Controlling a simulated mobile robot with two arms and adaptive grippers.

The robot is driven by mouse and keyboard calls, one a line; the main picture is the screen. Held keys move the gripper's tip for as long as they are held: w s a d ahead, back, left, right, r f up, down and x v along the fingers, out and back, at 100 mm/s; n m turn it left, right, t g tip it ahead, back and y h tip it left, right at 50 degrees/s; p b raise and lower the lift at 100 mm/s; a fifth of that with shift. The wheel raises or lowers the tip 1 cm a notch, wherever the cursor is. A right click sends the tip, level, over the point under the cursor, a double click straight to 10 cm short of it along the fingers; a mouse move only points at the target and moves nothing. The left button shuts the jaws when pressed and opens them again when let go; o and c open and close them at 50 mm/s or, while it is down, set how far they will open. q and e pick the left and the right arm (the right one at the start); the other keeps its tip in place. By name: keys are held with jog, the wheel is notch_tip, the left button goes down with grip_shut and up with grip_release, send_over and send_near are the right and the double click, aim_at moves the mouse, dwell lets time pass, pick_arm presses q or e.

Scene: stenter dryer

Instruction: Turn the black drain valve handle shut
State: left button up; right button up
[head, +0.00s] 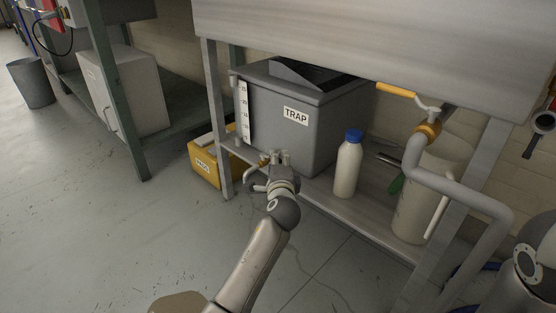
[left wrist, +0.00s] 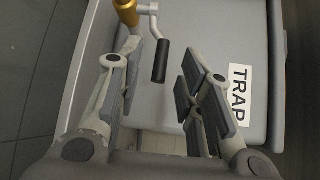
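In the left wrist view, the black drain valve handle (left wrist: 161,61) hangs from a metal crank on the brass valve body (left wrist: 127,12), in front of the grey tank marked TRAP (left wrist: 262,18). My left gripper (left wrist: 162,82) is open. The handle appears between its fingers, nearer the left finger; I see no clear contact. In the head view, my left gripper (head: 280,157) is at the lower front of the TRAP tank (head: 300,145) and the black handle is not clearly visible. My right gripper is out of view.
The tank stands on a low shelf beside a white bottle with a blue cap (head: 347,165). A yellow box (head: 203,165) sits left of the front table leg (head: 215,115). A bent grey pipe (head: 460,192) is at right.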

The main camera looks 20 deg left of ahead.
pick_arm(q)
jog(key=shift+v, duration=2.6)
jog(key=shift+w, duration=0.1)
